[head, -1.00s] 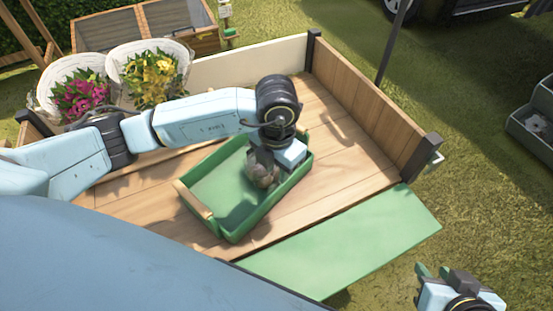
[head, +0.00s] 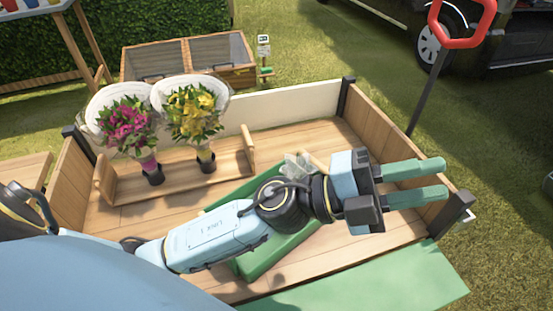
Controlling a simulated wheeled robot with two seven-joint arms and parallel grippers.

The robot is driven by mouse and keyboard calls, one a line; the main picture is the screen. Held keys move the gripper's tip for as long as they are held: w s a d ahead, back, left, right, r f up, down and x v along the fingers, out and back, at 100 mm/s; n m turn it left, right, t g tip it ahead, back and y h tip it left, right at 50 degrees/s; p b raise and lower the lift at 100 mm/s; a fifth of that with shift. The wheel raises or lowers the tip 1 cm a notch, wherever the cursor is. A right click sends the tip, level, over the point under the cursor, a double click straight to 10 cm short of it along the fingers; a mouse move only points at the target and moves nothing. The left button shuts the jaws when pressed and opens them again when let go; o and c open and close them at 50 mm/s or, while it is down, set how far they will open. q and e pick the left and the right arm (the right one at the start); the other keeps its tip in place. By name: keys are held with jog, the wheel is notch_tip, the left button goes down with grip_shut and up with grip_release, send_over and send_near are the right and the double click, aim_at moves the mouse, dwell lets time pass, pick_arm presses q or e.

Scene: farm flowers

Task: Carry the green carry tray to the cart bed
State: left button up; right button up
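The green carry tray (head: 262,262) rests on the wooden floor of the cart bed (head: 345,262). My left arm crosses above it and hides much of it. Something pale and clear, hard to make out, shows at the tray's far end. My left gripper (head: 425,180) is raised over the right part of the bed, apart from the tray. Its two green fingers are spread with nothing between them. My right gripper is out of the picture.
A wooden holder (head: 190,180) at the back left of the bed bears a pink bouquet (head: 128,125) and a yellow bouquet (head: 193,113). A green panel (head: 375,280) lies along the near side. A red handle (head: 462,25) stands beyond the right wall. A cold frame (head: 190,60) is behind.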

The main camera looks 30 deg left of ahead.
pick_arm(q)
jog(key=w+a+f+n+t+y, duration=0.3)
jog(key=a+f+n+t+y, duration=0.15)
jog(key=a+n+y, duration=0.55)
jog(key=w+a+f+n+t+y, duration=0.35)
jog(key=a+n+t+y, duration=0.35)
jog(key=n, duration=0.5)
jog(key=s+a+f+n+g+y, duration=0.1)
jog(key=s+f+g, duration=0.3)
jog(key=s+f, duration=0.1)
jog(key=s+a+f+n+g+y, duration=0.1)
jog(key=s+f+g, duration=0.4)
jog(key=f, duration=0.1)
jog(key=s+a+f+n+g, duration=0.1)
jog(key=s+f+n+g, duration=0.1)
jog(key=s+f+g, duration=0.2)
jog(key=shift+s+a+f+g+y, duration=0.15)
jog(key=shift+s+f+g+y, duration=0.1)
jog(key=shift+f, duration=0.45)
jog(key=shift+s+a+f+g+y, duration=0.15)
jog(key=shift+s+f, duration=0.1)
jog(key=shift+f, duration=0.4)
